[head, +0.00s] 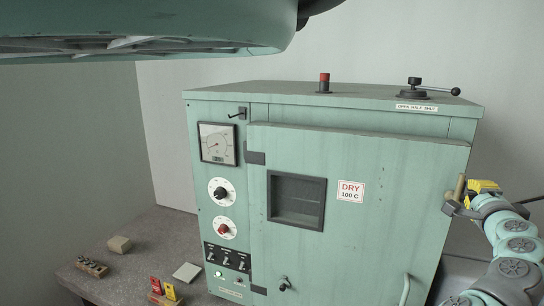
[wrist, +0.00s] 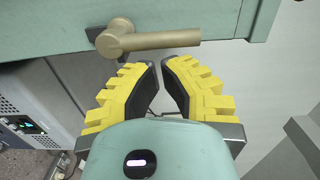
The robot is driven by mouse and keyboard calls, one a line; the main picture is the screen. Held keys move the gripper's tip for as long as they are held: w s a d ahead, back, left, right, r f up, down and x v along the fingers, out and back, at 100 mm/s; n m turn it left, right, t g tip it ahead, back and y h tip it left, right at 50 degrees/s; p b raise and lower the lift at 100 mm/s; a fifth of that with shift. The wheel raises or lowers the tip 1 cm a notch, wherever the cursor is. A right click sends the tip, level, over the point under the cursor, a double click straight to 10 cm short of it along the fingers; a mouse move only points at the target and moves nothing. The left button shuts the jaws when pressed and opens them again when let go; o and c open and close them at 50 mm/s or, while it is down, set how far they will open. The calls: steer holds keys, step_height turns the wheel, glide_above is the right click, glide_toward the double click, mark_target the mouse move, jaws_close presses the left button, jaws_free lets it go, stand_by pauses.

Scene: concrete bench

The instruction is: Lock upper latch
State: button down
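The upper latch (head: 459,188) is a brass-coloured handle at the right edge of the green oven's door, near its upper part. In the wrist view the latch (wrist: 160,41) has a round pivot at left and a bar pointing right, just beyond my fingertips. My gripper (wrist: 160,68) has yellow ridged fingers with dark pads. The fingertips are apart by a narrow gap, with nothing between them. In the head view my gripper (head: 482,187) is at the right of the latch, close to it. Whether a fingertip touches the bar is not clear.
The oven door (head: 390,190) looks closed, with a grey handle (head: 405,289) low on its right. A red button (head: 324,83) and a black lever (head: 430,87) are on the oven top. Small blocks (head: 119,244) lie on the bench (head: 140,265) at left.

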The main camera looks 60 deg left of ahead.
mark_target(445, 194)
steer(key=shift+s+a+n+b, duration=0.3)
steer(key=shift+a+n+b, duration=0.3)
steer(key=shift+n+b, duration=0.3)
steer(key=a+n+b, duration=0.1)
steer(key=n+b, duration=0.2)
steer(key=b, duration=0.2)
steer(key=s+a+n+b, duration=0.1)
steer(key=n+b, duration=0.2)
steer(key=b, duration=0.2)
steer(key=s+a+n+b, duration=0.1)
steer(key=n+b, duration=0.2)
steer(key=b, duration=0.3)
steer(key=shift+s+a+f, duration=0.1)
steer(key=shift+s+f, duration=0.05)
steer(key=shift+f, duration=0.15)
steer(key=n+b, duration=0.2)
steer(key=b, duration=0.2)
steer(key=a+n+b, duration=0.1)
steer(key=n+b, duration=0.1)
steer(key=b, duration=0.2)
steer(key=s+n+b, duration=0.1)
steer(key=n+b, duration=0.1)
steer(key=b, duration=0.2)
steer(key=shift+a+f+h+b, duration=0.25)
steer(key=shift+f+h+b, duration=0.05)
steer(key=shift+f+h, duration=0.1)
steer(key=shift+r, duration=0.1)
steer(key=shift+r, duration=0.1)
